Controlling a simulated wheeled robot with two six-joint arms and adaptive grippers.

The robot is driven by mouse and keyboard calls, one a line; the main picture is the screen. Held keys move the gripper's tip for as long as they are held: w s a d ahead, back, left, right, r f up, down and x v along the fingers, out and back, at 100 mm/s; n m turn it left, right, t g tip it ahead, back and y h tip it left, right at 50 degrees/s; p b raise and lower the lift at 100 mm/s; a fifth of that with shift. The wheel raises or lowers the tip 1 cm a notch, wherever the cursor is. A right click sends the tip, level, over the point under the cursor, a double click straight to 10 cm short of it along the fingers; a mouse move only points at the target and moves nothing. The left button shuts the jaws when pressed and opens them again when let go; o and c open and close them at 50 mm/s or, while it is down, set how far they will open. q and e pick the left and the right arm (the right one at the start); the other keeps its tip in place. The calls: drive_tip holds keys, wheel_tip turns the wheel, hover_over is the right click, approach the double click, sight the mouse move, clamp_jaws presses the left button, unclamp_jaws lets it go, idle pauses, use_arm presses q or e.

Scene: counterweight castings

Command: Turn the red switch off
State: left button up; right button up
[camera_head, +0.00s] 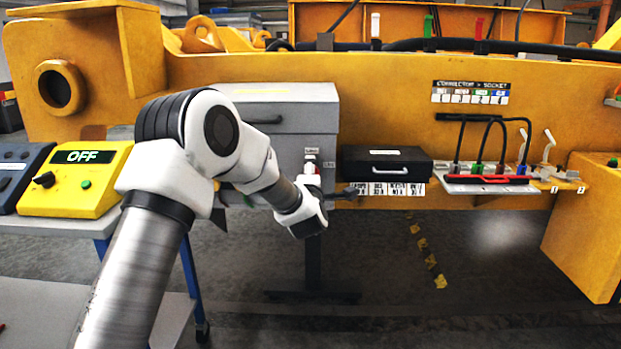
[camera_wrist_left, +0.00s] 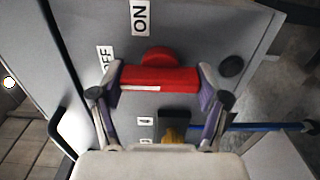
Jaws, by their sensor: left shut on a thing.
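The red switch (camera_wrist_left: 160,80) has a bar-shaped handle on a grey panel, with a round red part just above it in the left wrist view. The handle lies nearly level there, with a pale stripe on its left half. A sideways ON label (camera_wrist_left: 140,17) is above it and an OFF label (camera_wrist_left: 105,60) is at its upper left. My left gripper (camera_wrist_left: 160,84) is shut on the handle, one finger at each end. In the head view, my left arm reaches the grey cabinet (camera_head: 270,105), and the wrist hides most of the gripper. My right gripper is not in view.
A yellow box (camera_head: 75,195) with an OFF display and a blue-grey box (camera_head: 18,170) stand at the left. A black case (camera_head: 385,160) and a cable panel (camera_head: 485,182) are right of the cabinet. The floor below is mostly clear.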

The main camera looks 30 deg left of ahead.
use_arm(q)
drive_tip(key=o, duration=1.2)
drive_tip(key=shift+c, duration=0.2)
drive_tip(key=v, duration=1.2)
drive_tip(key=shift+s+a, duration=0.1)
